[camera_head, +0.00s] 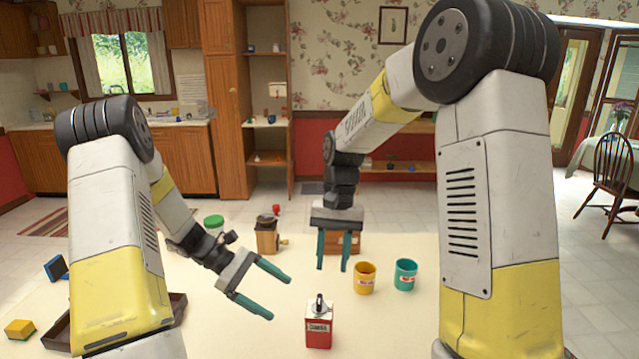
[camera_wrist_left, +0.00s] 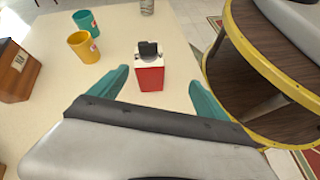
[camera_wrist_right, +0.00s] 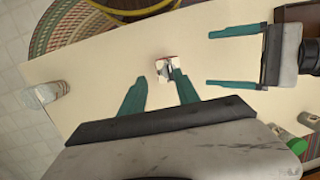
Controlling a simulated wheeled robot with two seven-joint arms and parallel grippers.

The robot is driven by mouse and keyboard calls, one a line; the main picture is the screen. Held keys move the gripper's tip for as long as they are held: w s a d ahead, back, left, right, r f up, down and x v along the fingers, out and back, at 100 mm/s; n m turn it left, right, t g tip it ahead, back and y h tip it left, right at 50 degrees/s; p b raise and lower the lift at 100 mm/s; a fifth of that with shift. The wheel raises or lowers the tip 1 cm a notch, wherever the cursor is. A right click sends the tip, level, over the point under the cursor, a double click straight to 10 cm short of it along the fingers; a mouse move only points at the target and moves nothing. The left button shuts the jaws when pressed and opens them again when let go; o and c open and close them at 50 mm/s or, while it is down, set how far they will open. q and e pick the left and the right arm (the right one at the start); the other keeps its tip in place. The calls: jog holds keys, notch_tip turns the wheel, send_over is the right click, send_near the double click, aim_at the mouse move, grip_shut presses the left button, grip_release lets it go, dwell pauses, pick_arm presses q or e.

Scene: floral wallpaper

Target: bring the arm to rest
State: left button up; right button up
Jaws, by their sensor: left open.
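My left gripper (camera_head: 281,294) is open and empty above the table, left of a red and white box-shaped tin (camera_head: 319,328) with a dark top. In the left wrist view the tin (camera_wrist_left: 150,72) stands beyond and between the spread teal fingers (camera_wrist_left: 160,92), apart from them. My right gripper (camera_head: 333,267) hangs over the back of the table with its fingers pointing down, apart and empty. In the right wrist view its fingers (camera_wrist_right: 160,92) are spread, with the tin (camera_wrist_right: 167,69) below and beyond them. My left gripper (camera_wrist_right: 207,58) also shows there at the right.
A yellow cup (camera_head: 364,279) and a teal cup (camera_head: 405,275) stand right of my right gripper. A wooden grinder-like box (camera_head: 267,238) and a green-lidded jar (camera_head: 213,225) stand at the back. A dark tray (camera_head: 60,331), a yellow block (camera_head: 19,329) and a blue object (camera_head: 56,268) lie left.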

pick_arm(q)
jog(key=s+a+r+m+t+y, duration=0.1)
jog(key=s+r+m+t+y, duration=0.3)
jog(key=s+r+m, duration=0.3)
jog(key=s+a+r+m+t+y, duration=0.1)
jog(key=s+r+m+t+y, duration=0.3)
jog(key=r, duration=1.3)
jog(key=s+m+y, duration=0.1)
jog(key=s+m, duration=0.2)
jog(key=s, duration=0.2)
jog(key=shift+s+a+r, duration=0.25)
jog(key=shift+s+a, duration=0.1)
jog(key=shift+s, duration=0.05)
pick_arm(e)
jog(key=s+d+r+t, duration=0.4)
jog(key=s+d+r, duration=0.1)
jog(key=s, duration=0.3)
jog(key=s+d+r+n+t+y, duration=0.1)
jog(key=s+d+r+t, duration=0.3)
jog(key=s+d+r, duration=0.2)
jog(key=v, duration=0.3)
jog(key=shift+s, duration=0.3)
